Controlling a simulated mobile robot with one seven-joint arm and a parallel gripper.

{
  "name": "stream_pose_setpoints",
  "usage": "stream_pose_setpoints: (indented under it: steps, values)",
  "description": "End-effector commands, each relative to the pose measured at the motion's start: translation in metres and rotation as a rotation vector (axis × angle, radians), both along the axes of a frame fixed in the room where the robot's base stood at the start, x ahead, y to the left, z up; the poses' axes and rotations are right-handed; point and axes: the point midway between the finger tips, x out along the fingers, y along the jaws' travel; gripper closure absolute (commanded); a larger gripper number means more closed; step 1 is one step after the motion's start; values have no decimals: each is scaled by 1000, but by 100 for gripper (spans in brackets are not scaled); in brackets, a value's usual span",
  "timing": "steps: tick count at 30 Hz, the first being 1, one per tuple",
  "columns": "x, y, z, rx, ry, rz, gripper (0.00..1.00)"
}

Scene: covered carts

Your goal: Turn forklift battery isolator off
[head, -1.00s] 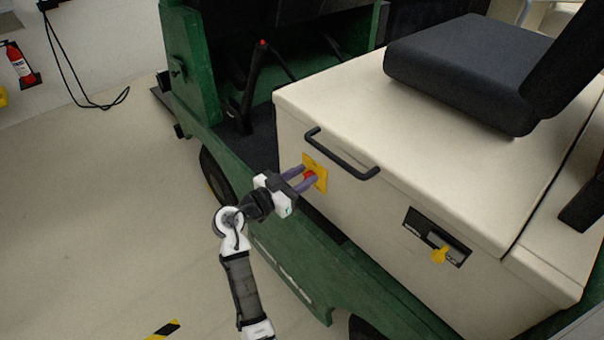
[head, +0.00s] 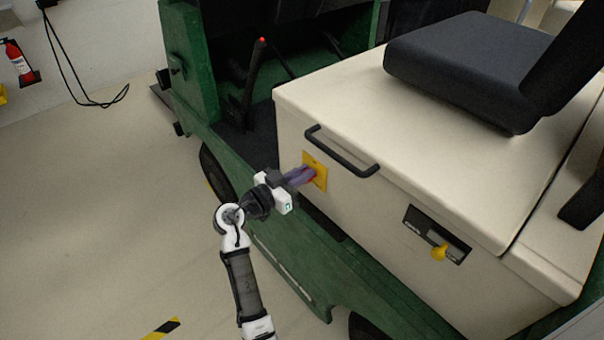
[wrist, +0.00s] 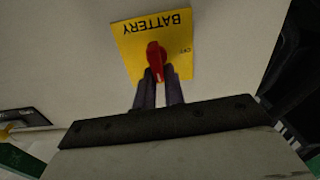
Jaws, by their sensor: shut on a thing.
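The battery isolator is a yellow plate (head: 321,173) on the cream side of the forklift's battery cover, with a red knob on it. In the wrist view the plate (wrist: 127,41) reads "BATTERY" upside down. The red knob (wrist: 155,58) stands roughly along the up-down line of the wrist view. My gripper (head: 311,174) is shut on the knob. The wrist view shows the finger ends (wrist: 160,80) at the knob's lower end. In the head view my fingers hide most of the knob.
A black bar handle (head: 341,153) sticks out of the cover just above and right of the plate. A dark panel with a yellow lever (head: 439,253) is lower right. The green forklift body (head: 290,264) runs below my gripper. Open floor lies left.

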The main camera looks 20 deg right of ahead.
Motion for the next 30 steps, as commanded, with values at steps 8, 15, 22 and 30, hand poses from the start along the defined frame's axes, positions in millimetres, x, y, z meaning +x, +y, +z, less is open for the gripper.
stream_pose_setpoints:
  steps: [8,15,22,30]
  values:
    - [3,1,0,-65,178,-1,100]
    - [7,3,-1,-142,391,0,100]
    - [10,4,-2,-217,598,0,100]
    - [12,5,-5,-304,840,0,100]
